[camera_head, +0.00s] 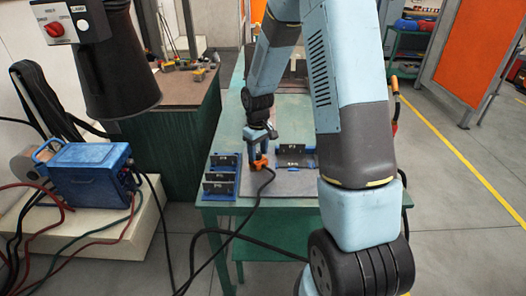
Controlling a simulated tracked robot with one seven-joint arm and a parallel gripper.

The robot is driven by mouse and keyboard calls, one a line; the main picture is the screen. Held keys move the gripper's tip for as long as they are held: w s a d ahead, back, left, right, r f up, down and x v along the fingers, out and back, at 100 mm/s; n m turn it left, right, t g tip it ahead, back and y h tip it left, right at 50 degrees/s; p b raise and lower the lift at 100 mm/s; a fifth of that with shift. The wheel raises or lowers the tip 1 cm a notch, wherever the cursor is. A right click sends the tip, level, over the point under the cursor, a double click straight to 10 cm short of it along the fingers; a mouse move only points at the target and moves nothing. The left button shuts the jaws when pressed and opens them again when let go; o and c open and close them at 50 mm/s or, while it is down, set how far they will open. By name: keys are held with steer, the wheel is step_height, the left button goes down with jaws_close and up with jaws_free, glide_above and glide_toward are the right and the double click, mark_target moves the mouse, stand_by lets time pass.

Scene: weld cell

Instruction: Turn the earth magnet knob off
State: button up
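A small orange piece (258,163), apparently the earth magnet, sits on the grey plate of the green table, with a black cable running from it over the table's front edge. Its knob cannot be made out at this size. My gripper (259,151) points down right at the orange piece, from above, and partly covers it. I cannot tell whether the fingers touch it or how far apart they are.
A blue rack of dark plates (221,188) stands left of the magnet, and a blue fixture with dark plates (296,162) stands right. A black hood (118,75) with a red switch (54,30) hangs at left. A blue power unit (92,174) and cables are below.

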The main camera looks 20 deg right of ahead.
mark_target(258, 153)
steer(key=shift+o, duration=0.2)
steer(key=shift+w+r, duration=0.1)
steer(key=shift+r, duration=0.35)
step_height(258, 153, up, 13)
stand_by(0.4)
steer(key=s+r+m+t, duration=0.3)
steer(key=s+r, duration=0.9)
steer(key=r, duration=0.1)
steer(key=s+d+r+m+t, duration=0.1)
steer(key=s+r, duration=0.1)
steer(key=s, duration=0.6)
steer(key=s+r+m+t, duration=0.1)
steer(key=s+r, duration=0.1)
steer(key=s, duration=0.6)
steer(key=shift+d+r+m+t, duration=0.3)
steer(key=shift+d, duration=0.1)
